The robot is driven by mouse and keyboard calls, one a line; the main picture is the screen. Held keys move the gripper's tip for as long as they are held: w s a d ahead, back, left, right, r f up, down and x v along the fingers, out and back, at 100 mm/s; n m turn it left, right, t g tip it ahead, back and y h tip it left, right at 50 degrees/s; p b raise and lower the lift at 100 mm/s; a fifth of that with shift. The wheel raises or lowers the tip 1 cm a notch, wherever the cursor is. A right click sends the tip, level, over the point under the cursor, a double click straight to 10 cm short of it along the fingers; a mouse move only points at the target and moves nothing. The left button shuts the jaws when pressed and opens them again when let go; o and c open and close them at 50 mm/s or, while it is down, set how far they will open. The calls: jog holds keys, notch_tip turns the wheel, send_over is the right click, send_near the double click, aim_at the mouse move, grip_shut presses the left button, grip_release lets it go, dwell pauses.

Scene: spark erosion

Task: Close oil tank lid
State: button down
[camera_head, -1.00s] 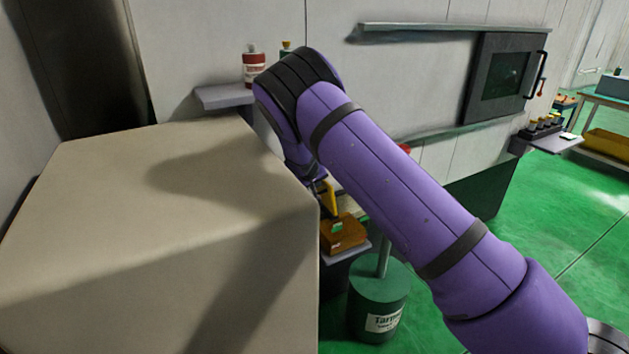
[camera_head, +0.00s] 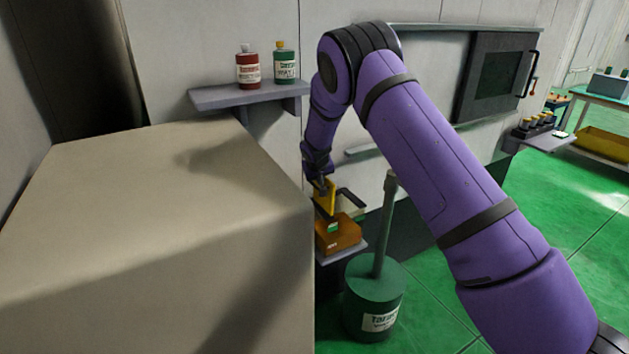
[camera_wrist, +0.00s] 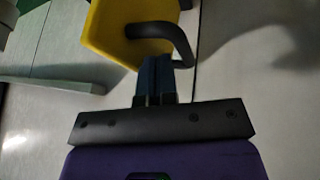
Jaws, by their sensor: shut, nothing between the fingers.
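A yellow panel (camera_head: 325,197), which looks like the tank lid, stands raised by an orange-brown box (camera_head: 338,234) on a low shelf at the machine wall. In the wrist view the yellow lid (camera_wrist: 112,32) fills the upper middle, with a curved black handle (camera_wrist: 178,38) on its right side. My gripper (camera_head: 322,184) is at the upper part of the lid in the head view. In the wrist view my gripper's blue fingers (camera_wrist: 155,72) are shut and empty, just below the handle. I cannot tell whether they touch it. The lid's hinge is hidden.
A large beige block (camera_head: 200,200) fills the left foreground. A green drum (camera_head: 374,300) with an upright post stands on the floor right of the box. Red (camera_head: 248,68) and green (camera_head: 286,65) bottles stand on a wall shelf (camera_head: 245,95). Green floor is open at right.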

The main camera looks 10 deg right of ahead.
jog(key=w+d+f+m+g+y, duration=0.1)
jog(key=d+f+y, duration=0.1)
jog(key=d+y, duration=0.2)
jog(key=w+d+f+m+g+y, duration=0.1)
jog(key=d+y, duration=0.3)
jog(key=d, duration=0.4)
jog(key=shift+w+f+y, duration=0.4)
jog(key=shift+w+f, duration=0.25)
jog(key=shift+f, duration=0.15)
jog(key=shift+d, duration=0.1)
dwell(0.3)
jog(key=v, duration=0.7)
jog(key=shift+r, duration=0.25)
